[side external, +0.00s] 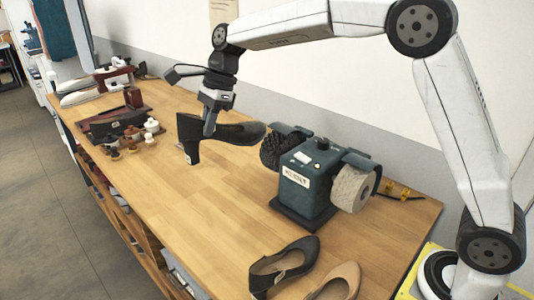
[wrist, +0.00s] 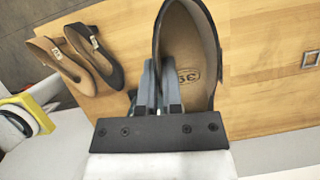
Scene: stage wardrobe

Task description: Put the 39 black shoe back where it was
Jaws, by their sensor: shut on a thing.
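A black heeled shoe (side external: 238,133) is held over the wooden bench, its block heel to the left and toe to the right. My gripper (side external: 211,122) is shut on its side wall near the heel. In the wrist view my gripper (wrist: 158,85) grips the wall of the black shoe (wrist: 190,30); a size mark on its tan insole is hard to read. I cannot tell if its heel touches the bench. Another black shoe (side external: 283,266) stands at the front beside a tan shoe (side external: 338,283); both also show in the wrist view, black (wrist: 92,50) and tan (wrist: 57,58).
A green polishing machine (side external: 308,185) with round brushes stands right of the held shoe. The bench (side external: 200,200) is bare in front.

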